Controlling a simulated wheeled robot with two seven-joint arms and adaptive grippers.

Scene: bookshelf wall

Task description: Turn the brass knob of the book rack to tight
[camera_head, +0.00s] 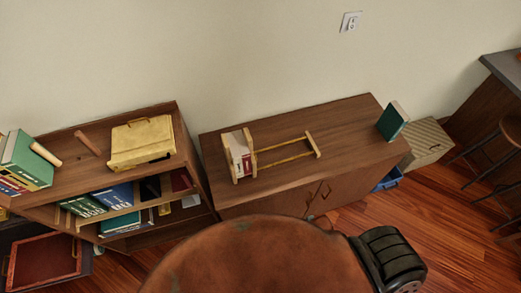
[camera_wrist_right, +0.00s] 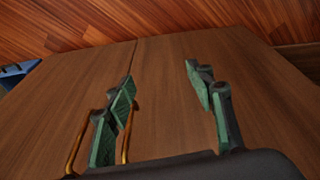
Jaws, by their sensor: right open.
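The book rack (camera_head: 313,145) lies on top of the low wooden cabinet in the head view. It has wooden end pieces and two brass-coloured rails. A few red and white books (camera_head: 239,152) stand between wooden plates at its left end; the right part of the rails is empty. I cannot make out the brass knob. My right gripper (camera_wrist_right: 165,92) shows in the right wrist view, with its green-padded fingers wide apart and nothing between them. It is in front of the cabinet doors (camera_wrist_right: 180,60); the rack is not in that view. My left gripper is not in view.
A green book (camera_head: 393,121) stands at the cabinet top's right end. A bookshelf (camera_head: 80,180) with books and a yellowish case (camera_head: 142,141) is left. A blue crate (camera_head: 388,180) and a box (camera_head: 427,142) are right. A large brown rounded shape blocks the bottom middle.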

